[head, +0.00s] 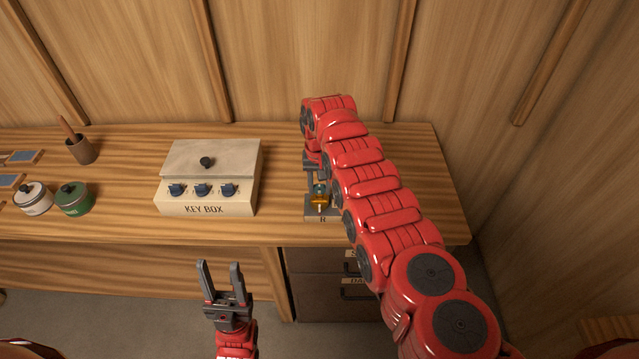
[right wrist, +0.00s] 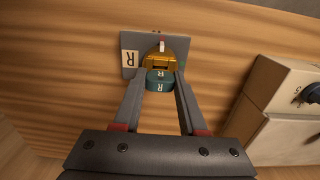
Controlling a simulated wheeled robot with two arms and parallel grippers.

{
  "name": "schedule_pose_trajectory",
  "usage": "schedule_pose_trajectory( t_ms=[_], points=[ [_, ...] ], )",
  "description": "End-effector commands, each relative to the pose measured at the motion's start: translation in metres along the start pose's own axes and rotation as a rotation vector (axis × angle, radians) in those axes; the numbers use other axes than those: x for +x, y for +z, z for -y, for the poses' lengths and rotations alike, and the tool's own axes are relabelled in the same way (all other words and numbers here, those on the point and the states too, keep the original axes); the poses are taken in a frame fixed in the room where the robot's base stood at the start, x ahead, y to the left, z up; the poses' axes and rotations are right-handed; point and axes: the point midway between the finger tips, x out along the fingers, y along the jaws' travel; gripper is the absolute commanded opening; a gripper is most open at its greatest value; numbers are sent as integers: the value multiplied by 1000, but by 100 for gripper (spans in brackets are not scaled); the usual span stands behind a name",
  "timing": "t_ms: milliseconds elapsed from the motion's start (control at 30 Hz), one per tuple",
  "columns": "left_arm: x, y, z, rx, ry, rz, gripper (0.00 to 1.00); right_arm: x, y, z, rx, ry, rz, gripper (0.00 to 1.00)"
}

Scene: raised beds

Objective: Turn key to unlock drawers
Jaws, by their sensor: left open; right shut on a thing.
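My right gripper (head: 319,184) is shut on a teal key (right wrist: 160,80) marked R, its head between the fingertips. The key is right at the gold lock (right wrist: 158,57), which also shows in the head view (head: 319,200). I cannot tell how deep the key sits. The lock is on a grey plate (right wrist: 130,42) with a white R label, near the bench's front edge. A small red and white mark shows at the lock's far side. The dark drawers (head: 318,290) are below the bench, closed, partly hidden by my right arm. My left gripper (head: 223,280) is open and empty before the bench.
A white key box (head: 208,207) with several blue knobs and a lidded top stands left of the lock. The bench (head: 290,150) behind the lock is clear.

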Motion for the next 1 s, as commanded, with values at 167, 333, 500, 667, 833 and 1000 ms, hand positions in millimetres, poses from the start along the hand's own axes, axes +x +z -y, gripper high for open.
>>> schedule_pose_trajectory(
  t_ms=[167, 333, 500, 667, 833, 1000],
  points=[
    [-2, 0, 0, 0, 0, 0, 50, 2, 0, 0, 0, 0, 0, 0],
    [-2, 0, 0, 0, 0, 0, 50, 2, 0, 0, 0, 0, 0, 0],
    [-2, 0, 0, 0, 0, 0, 50, 2, 0, 0, 0, 0, 0, 0],
    [-6, 1, 0, 0, 0, 0, 50, 5, 0, 0, 0, 0, 0, 0],
    [-7, 1, 0, 0, 0, 0, 50, 6, 0, 0, 0, 0, 0, 0],
    [-7, 1, 0, 0, 0, 0, 50, 6, 0, 0, 0, 0, 0, 0]
  ],
)
